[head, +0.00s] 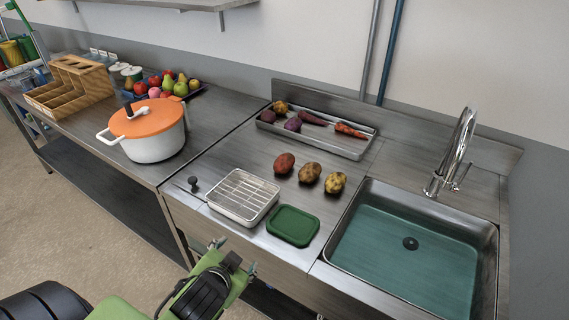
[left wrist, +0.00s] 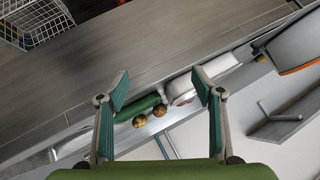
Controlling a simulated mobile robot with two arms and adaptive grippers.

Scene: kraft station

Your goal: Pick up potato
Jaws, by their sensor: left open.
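Three potatoes lie in a row on the steel counter in the head view: a reddish one (head: 284,163), a brown one (head: 309,173) and a yellowish one (head: 336,182). My left gripper (head: 235,256) is low in front of the counter's front edge, apart from the potatoes, with its fingers spread and nothing between them. In the left wrist view, two potatoes (left wrist: 139,121) (left wrist: 160,109) show small and distant between the open fingers of the left gripper (left wrist: 160,77). The right gripper is not in view.
A wire-topped metal container (head: 243,196) and a green lid (head: 292,226) lie between my gripper and the potatoes. A vegetable tray (head: 358,152) stands behind, a sink (head: 488,232) at right. An orange-lidded pot (head: 155,148) is at left.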

